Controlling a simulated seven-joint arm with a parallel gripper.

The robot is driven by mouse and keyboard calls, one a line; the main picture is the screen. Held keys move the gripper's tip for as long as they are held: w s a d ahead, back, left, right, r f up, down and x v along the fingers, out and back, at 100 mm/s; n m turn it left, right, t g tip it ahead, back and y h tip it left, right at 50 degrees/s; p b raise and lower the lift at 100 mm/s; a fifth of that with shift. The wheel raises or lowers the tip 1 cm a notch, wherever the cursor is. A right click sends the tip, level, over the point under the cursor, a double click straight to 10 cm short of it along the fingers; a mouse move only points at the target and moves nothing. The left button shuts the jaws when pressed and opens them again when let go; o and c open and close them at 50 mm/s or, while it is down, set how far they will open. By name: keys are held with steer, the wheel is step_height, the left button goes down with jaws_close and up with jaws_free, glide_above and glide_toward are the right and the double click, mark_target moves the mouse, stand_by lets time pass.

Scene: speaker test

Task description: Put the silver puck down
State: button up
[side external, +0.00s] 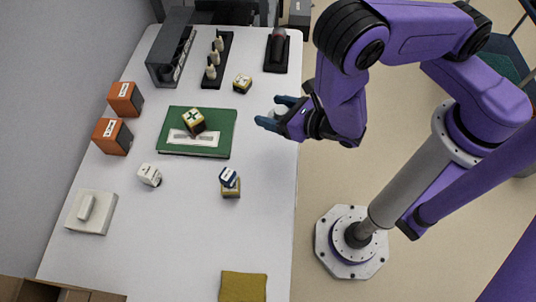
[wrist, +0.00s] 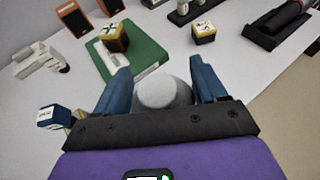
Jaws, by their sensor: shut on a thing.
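The silver puck (wrist: 163,92) is a round, pale grey piece between the two blue fingers of my gripper (wrist: 160,70) in the wrist view. My gripper (side external: 270,112) is shut on it. In the side view only a small part of the puck (side external: 279,112) shows between the fingers. They are over the right edge of the white table (side external: 255,215), to the right of the green book (side external: 222,140). How high the puck is above the table is hard to tell.
A block with a cross (side external: 194,121) sits on the green book. A yellow-and-black cube (side external: 242,84), a dark stand (side external: 277,55) and a rack with pegs (side external: 214,60) are behind. A blue-topped cube (side external: 229,177) rests on a yellow-sided one (side external: 231,192). The front middle is clear.

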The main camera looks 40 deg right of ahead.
mark_target(261, 156)
steer(key=shift+s+a+f+n+g+y, duration=0.35)
steer(key=shift+a+f+n+y, duration=0.55)
steer(key=shift+f, duration=0.75)
steer(key=shift+s+a+f+n+g+y, duration=0.2)
steer(key=shift+a+f+n+g+y, duration=0.35)
steer(key=shift+a+f, duration=0.8)
steer(key=shift+s+a+f+n+g+y, duration=0.25)
steer(key=shift+a+f+n+y, duration=0.6)
steer(key=shift+f, duration=1.1)
steer(key=shift+d+f, duration=0.15)
steer(key=o, duration=1.2)
